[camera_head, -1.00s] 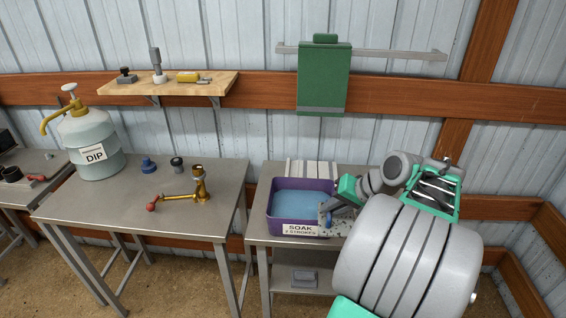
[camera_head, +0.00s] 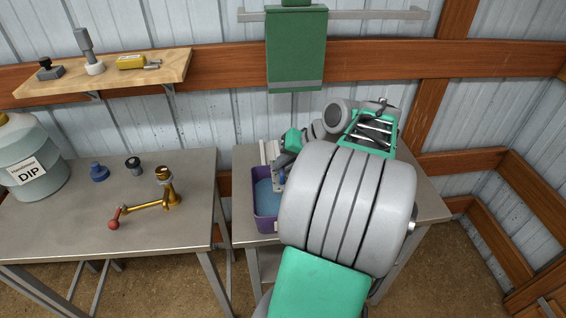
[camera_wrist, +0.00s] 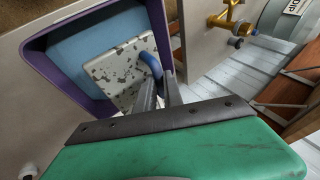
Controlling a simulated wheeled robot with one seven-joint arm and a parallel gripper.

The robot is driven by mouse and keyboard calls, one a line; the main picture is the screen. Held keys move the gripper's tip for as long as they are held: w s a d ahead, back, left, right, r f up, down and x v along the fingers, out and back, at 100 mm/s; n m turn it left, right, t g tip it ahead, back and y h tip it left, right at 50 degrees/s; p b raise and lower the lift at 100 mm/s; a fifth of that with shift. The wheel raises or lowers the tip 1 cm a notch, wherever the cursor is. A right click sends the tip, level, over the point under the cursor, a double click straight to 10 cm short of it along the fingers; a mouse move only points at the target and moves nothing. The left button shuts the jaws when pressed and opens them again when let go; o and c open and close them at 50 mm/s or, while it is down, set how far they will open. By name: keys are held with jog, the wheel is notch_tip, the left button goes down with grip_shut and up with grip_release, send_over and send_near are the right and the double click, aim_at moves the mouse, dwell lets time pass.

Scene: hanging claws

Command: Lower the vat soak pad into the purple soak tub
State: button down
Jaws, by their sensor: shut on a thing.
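The vat soak pad (camera_wrist: 118,73) is a pale, dark-speckled slab with a blue handle (camera_wrist: 151,64). My gripper (camera_wrist: 160,88) is shut on that handle, its grey fingers on either side. In the wrist view the pad lies inside the outline of the purple soak tub (camera_wrist: 38,58), over blue liquid (camera_wrist: 95,42). I cannot tell whether it touches the liquid. In the head view the tub (camera_head: 266,226) stands on the right table, its right part hidden by my arm. My gripper (camera_head: 281,168) is at the tub there, and the pad is mostly hidden.
The left table holds a brass crank fixture (camera_head: 165,190), two small knobs and a DIP jug (camera_head: 30,165). A wooden shelf (camera_head: 110,78) and a green cloth (camera_head: 296,48) on a rail are on the wall behind. White slats (camera_head: 268,152) stand behind the tub.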

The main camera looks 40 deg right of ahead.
jog(key=shift+f+b, duration=3.15)
jog(key=shift+f, duration=2.05)
jog(key=shift+f+b, duration=0.55)
jog(key=shift+f, duration=0.95)
jog(key=c, duration=1.4)
grip_release()
